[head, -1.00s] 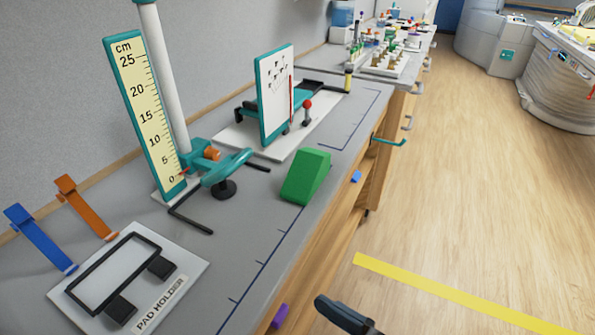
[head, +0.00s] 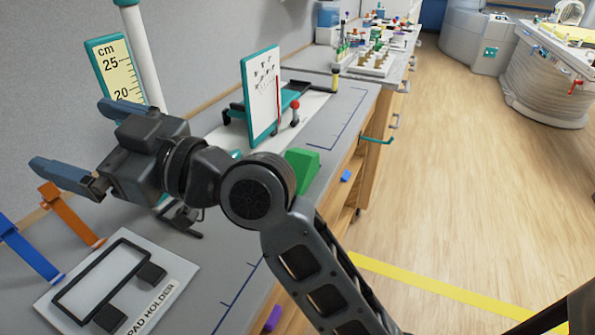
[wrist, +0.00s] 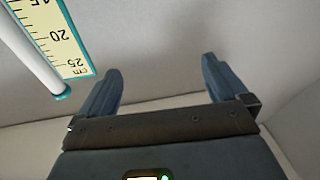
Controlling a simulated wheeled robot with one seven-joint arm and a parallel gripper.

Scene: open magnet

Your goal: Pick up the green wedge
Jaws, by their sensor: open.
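The green wedge (head: 304,168) rests on the grey counter near its front edge in the head view, partly hidden behind my arm. My gripper (head: 72,142) is up at the left, over the counter, and points left, away from the wedge. In the wrist view my gripper (wrist: 162,88) has its two fingers wide apart with nothing between them. The wedge does not show in the wrist view.
A height scale (head: 118,75) on a white post stands behind my gripper, also in the wrist view (wrist: 52,32). The pad holder (head: 100,280), blue strap (head: 28,250) and orange strap (head: 70,215) are at left. A chart stand (head: 262,95) is behind the wedge.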

